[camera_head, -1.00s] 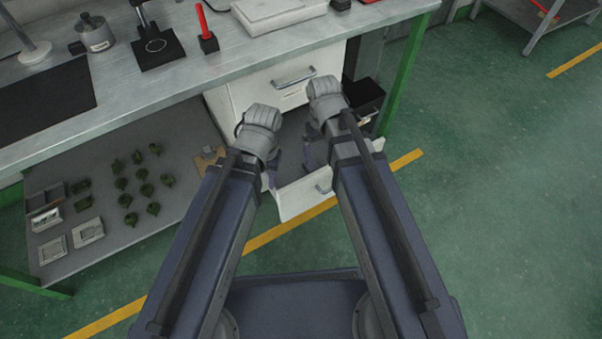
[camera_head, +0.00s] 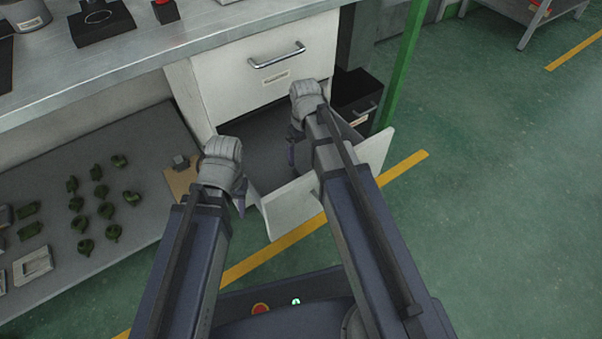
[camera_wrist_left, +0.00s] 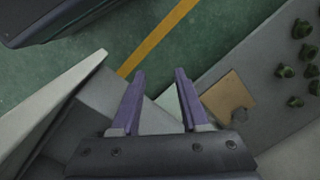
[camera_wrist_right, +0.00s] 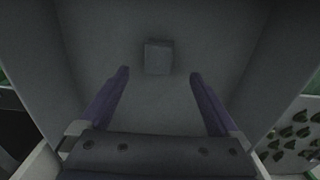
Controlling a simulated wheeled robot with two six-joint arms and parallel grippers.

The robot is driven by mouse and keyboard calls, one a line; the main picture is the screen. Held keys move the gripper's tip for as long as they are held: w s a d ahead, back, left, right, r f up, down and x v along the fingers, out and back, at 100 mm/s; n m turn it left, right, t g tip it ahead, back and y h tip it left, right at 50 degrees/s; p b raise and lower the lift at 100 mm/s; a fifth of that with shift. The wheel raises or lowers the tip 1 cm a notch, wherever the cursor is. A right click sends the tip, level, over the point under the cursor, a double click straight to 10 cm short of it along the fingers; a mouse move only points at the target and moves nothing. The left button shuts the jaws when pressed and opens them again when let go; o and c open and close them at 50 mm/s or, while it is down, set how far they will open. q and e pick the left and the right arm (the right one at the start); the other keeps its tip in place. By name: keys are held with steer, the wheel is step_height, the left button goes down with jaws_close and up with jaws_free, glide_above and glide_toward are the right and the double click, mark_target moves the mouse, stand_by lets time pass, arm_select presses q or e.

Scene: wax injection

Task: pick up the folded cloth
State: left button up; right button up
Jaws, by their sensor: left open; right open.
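A small grey block-like item (camera_wrist_right: 158,57), which looks like the folded cloth, lies on the floor of the open lower drawer in the right wrist view. In the head view I cannot make it out; my right arm covers part of the drawer. My right gripper (camera_wrist_right: 160,85) is open and empty, pointing into the drawer, with the grey item beyond and between its fingertips. It also shows in the head view (camera_head: 291,153). My left gripper (camera_wrist_left: 160,82) is open and empty, beside the drawer's left side; its purple finger shows in the head view (camera_head: 240,206).
The pulled-out drawer's front panel (camera_head: 290,211) stands nearest me. A closed drawer with a handle (camera_head: 275,80) is above it, under the workbench (camera_head: 130,70). Left is a low shelf (camera_head: 130,150) with several green parts.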

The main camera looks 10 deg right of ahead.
mark_target(304, 169)
steer(key=shift+w+f+b, duration=0.15)
steer(key=shift+f+b, duration=3.8)
steer(key=shift+r, duration=0.1)
jaws_close()
step_height(304, 169, up, 10)
steer(key=p, duration=1)
